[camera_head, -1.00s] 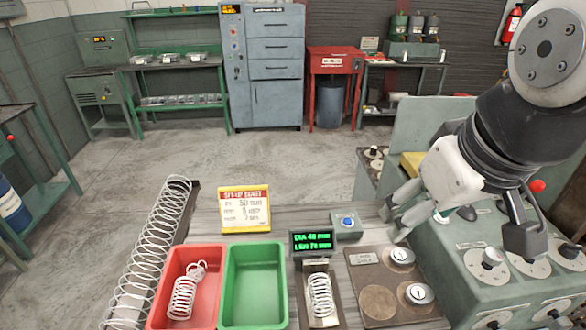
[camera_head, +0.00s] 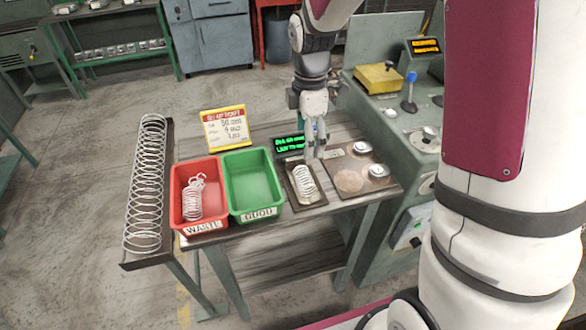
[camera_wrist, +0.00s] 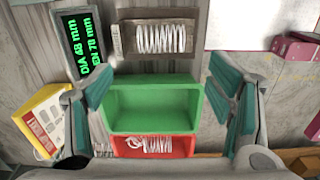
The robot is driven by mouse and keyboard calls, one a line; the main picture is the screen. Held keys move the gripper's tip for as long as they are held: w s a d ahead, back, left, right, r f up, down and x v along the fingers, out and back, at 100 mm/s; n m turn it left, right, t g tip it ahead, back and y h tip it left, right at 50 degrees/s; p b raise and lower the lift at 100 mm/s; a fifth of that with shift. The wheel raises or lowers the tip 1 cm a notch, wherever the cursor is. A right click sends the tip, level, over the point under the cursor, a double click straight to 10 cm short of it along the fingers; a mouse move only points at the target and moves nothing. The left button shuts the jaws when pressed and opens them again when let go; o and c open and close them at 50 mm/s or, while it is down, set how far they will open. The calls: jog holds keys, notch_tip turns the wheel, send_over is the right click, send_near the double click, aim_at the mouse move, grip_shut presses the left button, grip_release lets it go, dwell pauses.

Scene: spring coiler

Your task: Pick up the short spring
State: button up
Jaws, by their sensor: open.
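A short white coil spring (camera_head: 303,180) lies in a dark shallow tray (camera_head: 313,200) on the workbench, right of the green bin. In the wrist view this spring (camera_wrist: 162,38) lies beyond the green bin, in its tray (camera_wrist: 125,50). A tangled short spring (camera_head: 193,199) lies in the red bin. A long spring (camera_head: 146,185) lies on a rack at the left. My gripper (camera_head: 315,148) points down near the back of the short spring's tray. In the wrist view its fingers (camera_wrist: 158,95) are spread apart with nothing between them.
The red waste bin (camera_head: 202,230) and the empty green good bin (camera_head: 262,210) stand left of the tray. A display (camera_head: 288,143) and a yellow-red sign (camera_head: 226,128) stand behind. A plate with round weights (camera_head: 352,182) lies to the right, beside the green machine (camera_head: 405,150).

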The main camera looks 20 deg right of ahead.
aim_at(304, 175)
notch_tip(304, 175, down, 9)
jog(key=shift+a+p, duration=0.1)
jog(key=shift+p, duration=0.35)
notch_tip(304, 175, down, 4)
jog(key=shift+s+a+f+p, duration=0.1)
jog(key=shift+s+p, duration=0.05)
jog(key=shift+p, duration=0.45)
jog(key=shift+f, duration=0.6)
jog(key=shift+c, duration=0.6)
jog(key=c, duration=0.9)
jog(key=shift+r, duration=0.1)
